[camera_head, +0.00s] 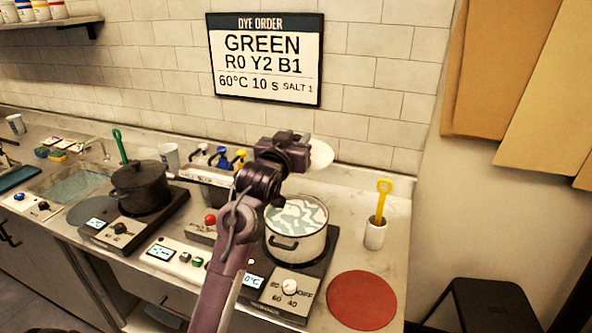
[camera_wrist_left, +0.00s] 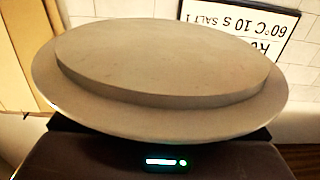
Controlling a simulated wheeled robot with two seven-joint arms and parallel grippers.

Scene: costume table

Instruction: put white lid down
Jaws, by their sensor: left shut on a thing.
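My left gripper (camera_head: 300,152) is shut on the white lid (camera_head: 321,154) and holds it in the air above the counter's back, near the wall. In the head view the gripper hides most of the lid. In the left wrist view the pale underside of the lid (camera_wrist_left: 165,62) fills the upper middle, with its raised inner ring showing. The fingertips are hidden there. The white pot (camera_head: 294,243) stands uncovered on the right hot plate, below the gripper in the picture, with pale swirled liquid inside. My right gripper is not in view.
A round red mat (camera_head: 361,300) lies bare on the counter right of the pot. A white cup with a yellow tool (camera_head: 375,232) stands behind it. A dark pot (camera_head: 141,188) sits on the left hot plate. A dye order sign (camera_head: 266,59) hangs on the wall.

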